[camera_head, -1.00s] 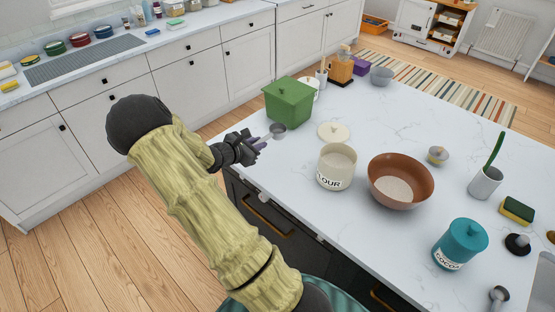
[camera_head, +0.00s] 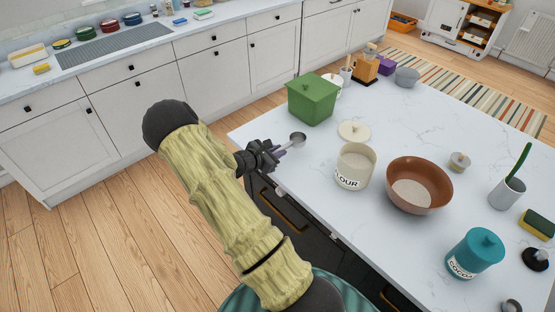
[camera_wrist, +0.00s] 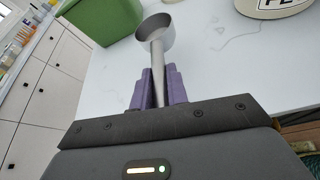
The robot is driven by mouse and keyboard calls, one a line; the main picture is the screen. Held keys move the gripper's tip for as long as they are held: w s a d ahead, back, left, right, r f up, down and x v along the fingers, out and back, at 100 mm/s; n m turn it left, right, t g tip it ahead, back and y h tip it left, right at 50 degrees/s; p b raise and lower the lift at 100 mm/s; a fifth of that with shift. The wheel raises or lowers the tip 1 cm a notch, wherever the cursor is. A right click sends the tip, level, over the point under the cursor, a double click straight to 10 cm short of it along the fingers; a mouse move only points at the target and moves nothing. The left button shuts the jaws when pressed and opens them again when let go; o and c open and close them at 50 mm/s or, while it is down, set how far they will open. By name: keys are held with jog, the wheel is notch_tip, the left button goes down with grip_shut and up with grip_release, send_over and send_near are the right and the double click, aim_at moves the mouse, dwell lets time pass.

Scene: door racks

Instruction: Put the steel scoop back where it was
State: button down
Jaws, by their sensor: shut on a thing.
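The steel scoop (camera_head: 297,139) is held by its handle in my gripper (camera_head: 277,153), over the near left edge of the white island counter. In the wrist view the scoop (camera_wrist: 155,32) points away from me with its round bowl tilted, and its handle runs between the purple fingers of my gripper (camera_wrist: 158,88). I cannot tell whether the bowl touches the counter. The open flour canister (camera_head: 354,168) stands right of the scoop, with its cream lid (camera_head: 354,132) lying behind it. A brown bowl (camera_head: 419,186) holding pale flour stands right of the canister.
A green lidded box (camera_head: 312,100) stands just behind the scoop. A teal cocoa canister (camera_head: 474,254), a white cup (camera_head: 506,193) with a green handle, a small lidded pot (camera_head: 459,162) and a sponge (camera_head: 538,224) stand to the right. The counter (camera_head: 310,165) between scoop and flour canister is clear.

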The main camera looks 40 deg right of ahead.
jog(key=shift+f, duration=0.1)
jog(key=shift+f+p, duration=0.55)
jog(key=shift+f, duration=1.4)
jog(key=shift+f, duration=0.1)
jog(key=c, duration=1.4)
grip_release()
jog(key=shift+a, duration=0.1)
jog(key=b+v, duration=0.2)
jog(key=v, duration=1)
jog(key=shift+b, duration=0.35)
